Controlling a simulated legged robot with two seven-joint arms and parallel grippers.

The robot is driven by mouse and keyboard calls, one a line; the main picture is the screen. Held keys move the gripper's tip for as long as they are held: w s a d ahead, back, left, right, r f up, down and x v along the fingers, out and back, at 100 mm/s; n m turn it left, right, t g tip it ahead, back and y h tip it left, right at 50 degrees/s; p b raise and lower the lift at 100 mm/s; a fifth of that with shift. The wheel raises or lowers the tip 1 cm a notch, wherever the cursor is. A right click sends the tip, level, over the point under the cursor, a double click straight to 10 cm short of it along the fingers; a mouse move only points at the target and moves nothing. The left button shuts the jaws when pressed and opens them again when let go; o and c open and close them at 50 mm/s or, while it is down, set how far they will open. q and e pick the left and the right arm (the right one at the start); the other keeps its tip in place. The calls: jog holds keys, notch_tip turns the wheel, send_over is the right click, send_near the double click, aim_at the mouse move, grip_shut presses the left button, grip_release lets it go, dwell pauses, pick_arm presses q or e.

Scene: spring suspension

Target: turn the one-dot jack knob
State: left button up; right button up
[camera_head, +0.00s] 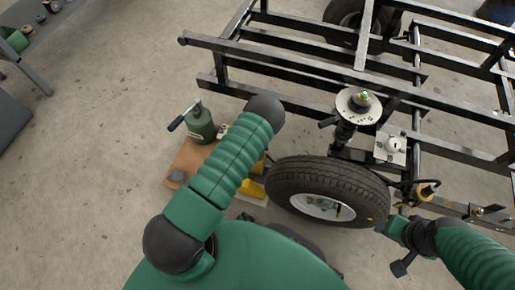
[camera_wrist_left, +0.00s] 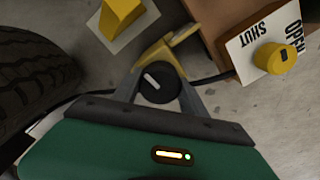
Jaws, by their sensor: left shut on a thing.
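In the left wrist view a round black knob (camera_wrist_left: 158,82) with a white pointer line sits on a yellow piece. My left gripper (camera_wrist_left: 160,90) has its fingers on both sides of this knob and is shut on it. No dots can be made out on the knob. A yellow knob (camera_wrist_left: 275,57) stands on a white plate marked OPEN and SHUT, to the right. In the head view a green bottle jack (camera_head: 200,124) stands on a wooden board. My left arm hides its gripper there. My right gripper (camera_head: 388,227) is beside the tyre; its jaws are unclear.
A wheel with a black tyre (camera_head: 328,185) lies right of my left arm. A black trailer frame (camera_head: 300,75) fills the back, with a spring post and round plate (camera_head: 346,105). Yellow blocks (camera_head: 252,190) are near the board (camera_head: 183,160). The left floor is largely clear.

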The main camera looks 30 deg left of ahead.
pick_arm(q)
jog(key=n, duration=0.2)
jog(key=shift+r+n+p, duration=0.1)
jog(key=shift+n+p, duration=0.3)
jog(key=n, duration=0.9)
jog(key=shift+n, duration=0.4)
jog(key=n, duration=0.4)
jog(key=shift+n, duration=0.3)
jog(key=n, duration=0.4)
jog(key=shift+n, duration=0.3)
jog(key=n, duration=0.9)
jog(key=shift+n+b, duration=0.4)
jog(key=shift+n, duration=1.9)
pick_arm(e)
jog(key=shift+r, duration=0.3)
